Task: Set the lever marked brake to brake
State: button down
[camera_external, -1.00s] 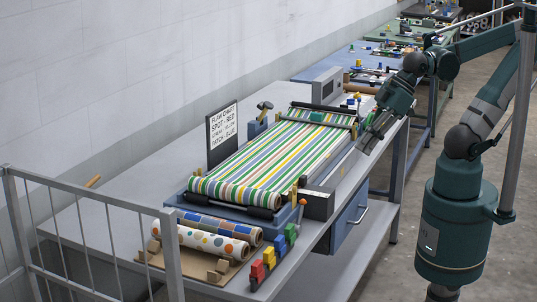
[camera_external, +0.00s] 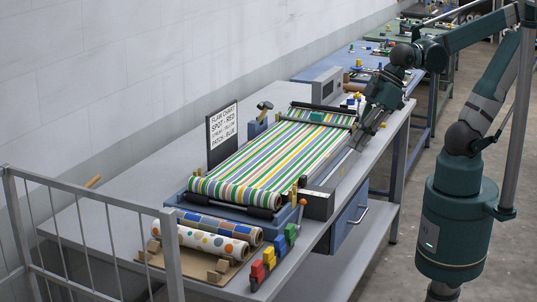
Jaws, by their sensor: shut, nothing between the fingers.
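The calender press (camera_external: 185,200) stands on the grey bench with a striped cloth (camera_external: 262,155) running over its bed. A small lever with an orange knob (camera_external: 303,202) rises at its near right corner, beside yellow parts (camera_external: 293,194). No brake marking is legible, so I cannot tell whether this is the brake lever or how it is set. My gripper (camera_external: 357,147) points down and left at the press's right edge, near the far half of the cloth. Its fingers look shut and empty. It is well away from the orange knob; contact with the press cannot be made out.
A flaw chart board (camera_external: 222,135) and a dark-handled part on a blue block (camera_external: 260,122) stand left of the press. Patterned rolls (camera_external: 205,240) and coloured blocks (camera_external: 270,256) lie in front. A grey box (camera_external: 327,86) stands behind. The bench's left side is mostly clear.

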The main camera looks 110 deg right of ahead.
jog(key=w+f+n+g+y+p, duration=0.1)
jog(key=w+f+n+g+p, duration=0.1)
jog(key=w, duration=0.9)
jog(key=w+a+f+n+g+y+p, duration=0.1)
jog(key=w+f+n+g+p, duration=0.2)
jog(key=w, duration=0.8)
jog(key=n+p, duration=0.1)
jog(key=p, duration=0.1)
jog(key=shift+w+a+p, duration=0.3)
jog(key=shift+w+p, duration=0.05)
jog(key=shift+w, duration=0.05)
jog(key=shift+f, duration=0.15)
jog(key=f, duration=0.7)
jog(key=s+f, duration=0.1)
jog(key=f, duration=0.2)
jog(key=shift+a+f, duration=0.2)
jog(key=shift+f, duration=0.2)
jog(key=shift+s+d+f, duration=0.25)
jog(key=shift+s+f, duration=0.05)
jog(key=shift+s, duration=0.1)
